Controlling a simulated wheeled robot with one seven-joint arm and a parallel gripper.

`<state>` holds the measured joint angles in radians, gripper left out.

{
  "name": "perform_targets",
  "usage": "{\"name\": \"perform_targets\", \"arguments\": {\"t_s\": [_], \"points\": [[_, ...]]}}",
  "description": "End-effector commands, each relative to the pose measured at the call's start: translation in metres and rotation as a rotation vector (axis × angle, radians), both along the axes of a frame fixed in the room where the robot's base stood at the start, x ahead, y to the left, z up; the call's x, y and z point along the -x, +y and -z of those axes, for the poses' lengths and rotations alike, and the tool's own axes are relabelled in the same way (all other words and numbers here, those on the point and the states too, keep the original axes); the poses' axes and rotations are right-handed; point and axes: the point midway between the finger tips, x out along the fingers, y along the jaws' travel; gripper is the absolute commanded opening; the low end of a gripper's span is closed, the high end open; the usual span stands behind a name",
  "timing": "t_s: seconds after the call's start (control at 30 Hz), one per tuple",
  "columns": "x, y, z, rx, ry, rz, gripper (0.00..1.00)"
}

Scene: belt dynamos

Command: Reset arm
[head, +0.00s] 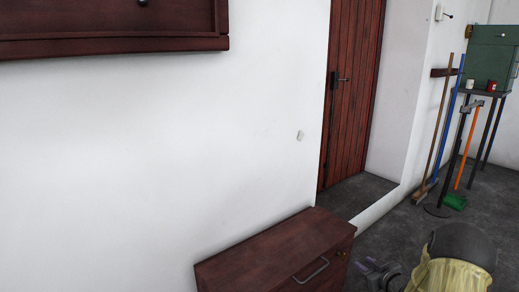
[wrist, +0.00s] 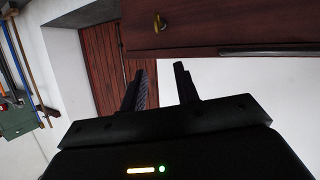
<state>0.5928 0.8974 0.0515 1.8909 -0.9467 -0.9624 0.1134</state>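My gripper (wrist: 159,69) shows in the wrist view, with its two dark fingers apart and nothing between them. It is open and empty.
In the head view a low red-brown cabinet (head: 270,245) stands against the white wall, below a wooden wall unit (head: 110,42). Grey floor (head: 400,232) shows between.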

Motion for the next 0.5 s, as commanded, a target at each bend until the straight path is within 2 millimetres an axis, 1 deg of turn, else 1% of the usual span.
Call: {"name": "perform_targets", "arguments": {"t_s": [0.03, 0.17, 0.27, 0.37, 0.47, 0.5], "points": [[0.000, 0.012, -0.021, 0.023, 0.040, 0.024, 0.31], [0.013, 0.035, -0.051, 0.067, 0.165, 0.105, 0.31], [0.032, 0.054, -0.073, 0.091, 0.263, 0.165, 0.31], [0.058, 0.075, -0.093, 0.101, 0.367, 0.219, 0.31], [0.091, 0.097, -0.111, 0.105, 0.473, 0.265, 0.31], [0.106, 0.106, -0.117, 0.103, 0.516, 0.281, 0.31]]}}
